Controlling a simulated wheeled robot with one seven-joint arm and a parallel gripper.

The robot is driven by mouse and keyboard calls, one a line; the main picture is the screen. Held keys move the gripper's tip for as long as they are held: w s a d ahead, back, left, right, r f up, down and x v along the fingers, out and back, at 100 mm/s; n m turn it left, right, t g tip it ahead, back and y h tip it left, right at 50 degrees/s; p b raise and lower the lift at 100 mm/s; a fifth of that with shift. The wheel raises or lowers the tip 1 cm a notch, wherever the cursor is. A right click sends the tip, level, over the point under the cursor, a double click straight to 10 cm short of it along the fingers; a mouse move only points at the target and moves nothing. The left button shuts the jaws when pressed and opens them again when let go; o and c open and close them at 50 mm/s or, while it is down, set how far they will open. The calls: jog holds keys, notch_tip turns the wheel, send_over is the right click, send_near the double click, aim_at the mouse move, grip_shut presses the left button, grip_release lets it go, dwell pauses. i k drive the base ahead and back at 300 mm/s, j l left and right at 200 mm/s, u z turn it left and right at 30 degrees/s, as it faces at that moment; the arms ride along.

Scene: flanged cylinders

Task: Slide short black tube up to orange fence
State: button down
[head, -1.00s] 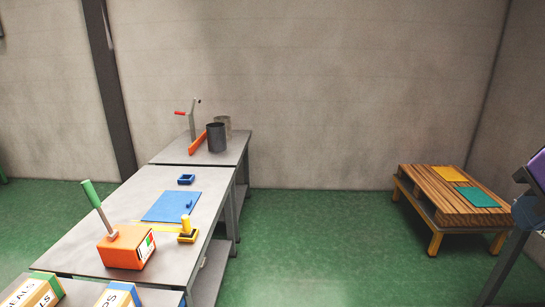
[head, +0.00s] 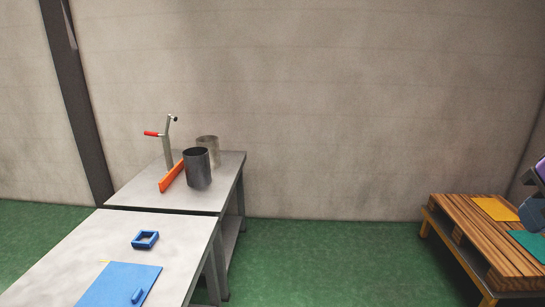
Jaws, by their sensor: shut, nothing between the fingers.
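The short black tube (head: 196,168) stands upright on the far grey table (head: 127,199). The orange fence (head: 171,176) is a low upright strip on the same table, just left of the tube. A narrow gap seems to separate them, though from this angle I cannot tell its width. A taller-looking grey-beige tube (head: 208,149) stands behind the black tube, partly hidden by it.
A metal post with a red handle (head: 152,133) stands behind the fence. The nearer table carries a blue square frame (head: 145,240) and a blue mat (head: 118,285). A slatted wooden stand (head: 470,230) is at the right. Green floor between is clear.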

aim_at(196, 164)
jog(key=i+u, duration=0.15)
jog(key=i, duration=0.3)
jog(key=i+l+u, duration=0.15)
jog(key=i, duration=0.3)
jog(key=i+l+u, duration=0.15)
jog(key=i, duration=0.25)
jog(key=i+l+u, duration=0.1)
jog(key=i, duration=0.35)
jog(key=i+l+u, duration=0.2)
jog(key=i+u, duration=0.25)
jog(key=i+l+u, duration=0.25)
jog(key=u, duration=0.2)
jog(key=i+l+u, duration=0.25)
jog(key=l+u, duration=0.2)
jog(key=i+l+u, duration=0.2)
jog(key=l+u, duration=0.25)
jog(key=l, duration=0.15)
